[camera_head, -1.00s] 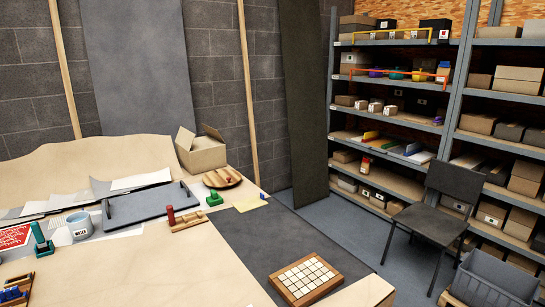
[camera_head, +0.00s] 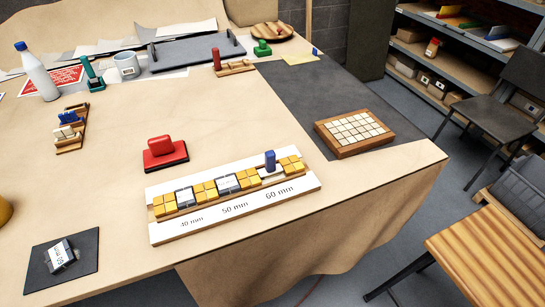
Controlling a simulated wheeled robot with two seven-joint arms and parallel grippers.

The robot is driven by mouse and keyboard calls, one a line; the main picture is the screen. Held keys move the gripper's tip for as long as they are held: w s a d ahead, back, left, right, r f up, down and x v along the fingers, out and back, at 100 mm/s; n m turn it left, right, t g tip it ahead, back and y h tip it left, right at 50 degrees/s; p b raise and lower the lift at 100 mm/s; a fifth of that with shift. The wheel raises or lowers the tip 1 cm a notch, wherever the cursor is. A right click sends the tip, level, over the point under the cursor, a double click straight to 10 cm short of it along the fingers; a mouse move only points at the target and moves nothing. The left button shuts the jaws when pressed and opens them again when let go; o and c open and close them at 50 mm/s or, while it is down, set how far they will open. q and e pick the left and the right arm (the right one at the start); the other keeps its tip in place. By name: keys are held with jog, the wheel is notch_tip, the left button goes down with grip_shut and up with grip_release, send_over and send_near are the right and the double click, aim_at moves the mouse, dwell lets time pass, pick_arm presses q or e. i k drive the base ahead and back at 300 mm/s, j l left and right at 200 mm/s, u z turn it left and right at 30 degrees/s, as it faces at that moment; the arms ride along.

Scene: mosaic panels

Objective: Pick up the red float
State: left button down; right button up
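The red float (camera_head: 165,153) lies on the cloth-covered table, left of the picture's middle. It is a red block with a rounded red grip on top, sitting on a thin dark base. It stands clear of the things around it, behind the white ruled board (camera_head: 238,212). Neither my left nor my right gripper shows in the head view.
The board holds yellow and grey tiles and a blue peg (camera_head: 270,161). A wooden tile tray (camera_head: 352,147) lies right, a wooden rack (camera_head: 71,143) left. A white bottle (camera_head: 36,72), mug (camera_head: 127,66) and grey tray (camera_head: 196,52) stand behind. Bare table surrounds the float.

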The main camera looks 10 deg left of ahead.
aim_at(162, 153)
jog(key=u, duration=1.25)
jog(key=l+u, duration=0.2)
jog(key=u, duration=0.15)
